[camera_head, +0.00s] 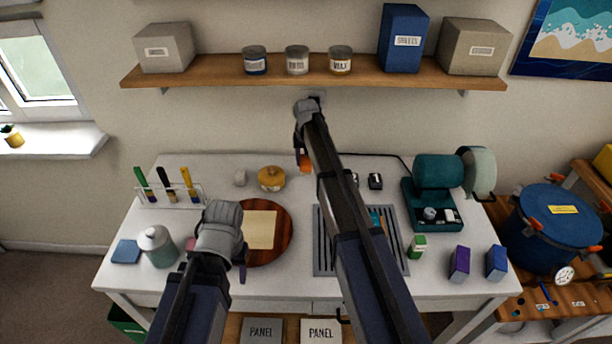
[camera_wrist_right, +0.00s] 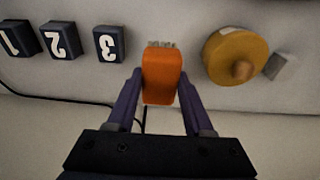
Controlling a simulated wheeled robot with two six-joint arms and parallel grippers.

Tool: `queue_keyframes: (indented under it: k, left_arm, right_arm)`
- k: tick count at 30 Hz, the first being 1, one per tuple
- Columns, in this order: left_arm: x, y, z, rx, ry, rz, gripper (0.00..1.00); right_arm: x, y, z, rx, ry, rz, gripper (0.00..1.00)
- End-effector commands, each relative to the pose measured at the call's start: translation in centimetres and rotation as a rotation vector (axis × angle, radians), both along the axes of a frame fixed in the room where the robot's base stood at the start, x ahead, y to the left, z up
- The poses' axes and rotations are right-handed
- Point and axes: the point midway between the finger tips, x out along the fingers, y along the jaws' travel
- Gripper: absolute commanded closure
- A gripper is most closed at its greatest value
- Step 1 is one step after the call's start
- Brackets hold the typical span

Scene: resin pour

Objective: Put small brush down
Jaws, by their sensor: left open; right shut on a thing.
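The small brush (camera_wrist_right: 161,75) has an orange handle and pale bristles. In the right wrist view it sits between the two fingers of my right gripper (camera_wrist_right: 160,97), which is shut on it. In the head view the orange handle (camera_head: 305,164) shows below my right gripper (camera_head: 300,150), over the back of the white table (camera_head: 330,170). I cannot tell whether the bristles touch the table. My left gripper (camera_head: 241,262) is open at the front edge of the round wooden board (camera_head: 278,250); its fingers are partly hidden by my arm.
A yellow lidded pot (camera_head: 271,179) stands left of the brush. Numbered dark blocks (camera_wrist_right: 61,40) stand on its other side. A grey slatted rack (camera_head: 328,262) lies partly under my right arm.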

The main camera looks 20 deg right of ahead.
Motion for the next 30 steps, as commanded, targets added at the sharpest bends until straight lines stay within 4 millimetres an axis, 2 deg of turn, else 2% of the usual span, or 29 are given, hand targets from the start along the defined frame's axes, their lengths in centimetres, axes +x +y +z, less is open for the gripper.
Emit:
queue_keyframes:
  k: [1, 3, 15, 25, 30]
  left_arm:
    - [0.0, 0.0, -1.7, 0.0, 0.0, 0.0, 0.5]
    - [0.0, 0.0, -2.3, 0.0, 0.0, 0.001, 0.5]
    - [0.0, 0.0, -3.2, 0.0, 0.0, 0.001, 0.5]
    - [0.0, 0.0, -6.9, 0.0, 0.0, 0.001, 0.5]
    - [0.0, 0.0, -7.0, 0.0, 0.0, 0.001, 0.5]
  right_arm:
    - [-0.4, 0.1, -1.7, 0.0, 0.001, 0.001, 0.93]
    - [-0.4, 0.1, -2.4, 0.0, 0.001, 0.001, 0.93]
    - [-0.4, 0.2, -3.2, 0.0, 0.001, 0.0, 0.93]
    - [-0.5, 0.2, -6.9, 0.0, 0.001, 0.0, 0.93]
    - [0.0, 0.0, -7.0, 0.0, 0.001, 0.0, 0.93]
